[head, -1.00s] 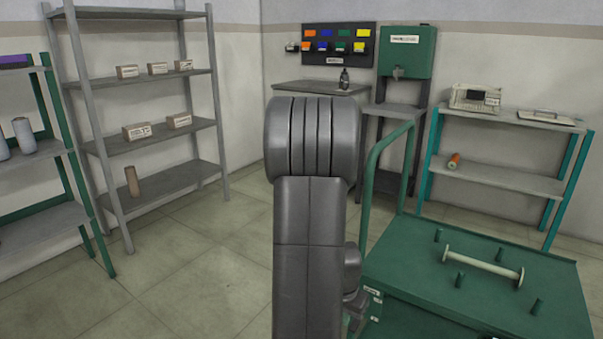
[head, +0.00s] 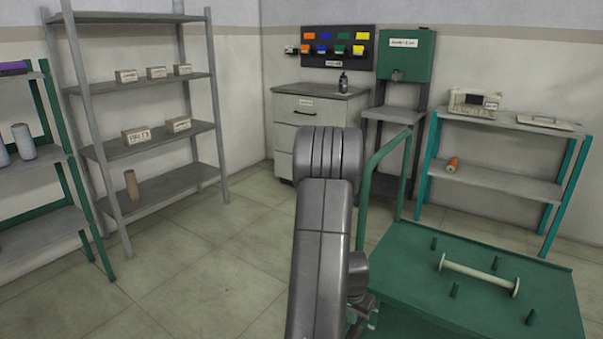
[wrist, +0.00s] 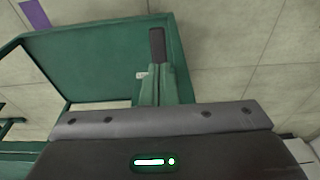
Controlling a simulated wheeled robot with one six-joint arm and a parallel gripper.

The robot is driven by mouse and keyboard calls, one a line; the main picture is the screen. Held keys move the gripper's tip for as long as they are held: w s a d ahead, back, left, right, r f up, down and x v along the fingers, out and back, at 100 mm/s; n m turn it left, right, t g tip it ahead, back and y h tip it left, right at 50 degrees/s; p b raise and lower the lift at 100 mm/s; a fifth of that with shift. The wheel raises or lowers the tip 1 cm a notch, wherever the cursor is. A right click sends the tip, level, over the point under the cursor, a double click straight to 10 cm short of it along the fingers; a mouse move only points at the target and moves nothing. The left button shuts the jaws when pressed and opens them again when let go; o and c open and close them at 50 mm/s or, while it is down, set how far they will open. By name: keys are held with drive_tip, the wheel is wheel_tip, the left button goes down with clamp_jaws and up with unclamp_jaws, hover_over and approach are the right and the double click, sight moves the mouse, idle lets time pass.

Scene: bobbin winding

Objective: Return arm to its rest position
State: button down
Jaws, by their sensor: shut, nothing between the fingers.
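My arm (head: 322,240) rises in the lower middle of the head view, with its rounded joint (head: 333,155) at the top and leaning slightly right. In the wrist view my gripper (wrist: 157,42) is shut and empty, its dark tips together above the grey wrist body. The gripper itself is hidden or too unclear to make out in the head view. Below the gripper, the wrist view shows green framework and floor tiles.
A green cart (head: 420,255) with upright pegs and a pale bobbin (head: 478,275) stands close on the right. Its handle rail (head: 385,150) rises beside my arm. Grey shelves (head: 150,140) stand left, a cabinet (head: 300,108) behind. Floor (head: 200,255) at left is clear.

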drive_tip(key=shift+w+d+r+p, duration=0.1)
drive_tip(key=shift+w+r+p, duration=0.1)
drive_tip(key=shift+r+p, duration=0.3)
wheel_tip(320, 180, up, 12)
drive_tip(key=p, duration=0.2)
drive_tip(key=shift+s+a+r, duration=0.2)
drive_tip(key=shift+s+r, duration=0.05)
drive_tip(key=shift+s, duration=0.05)
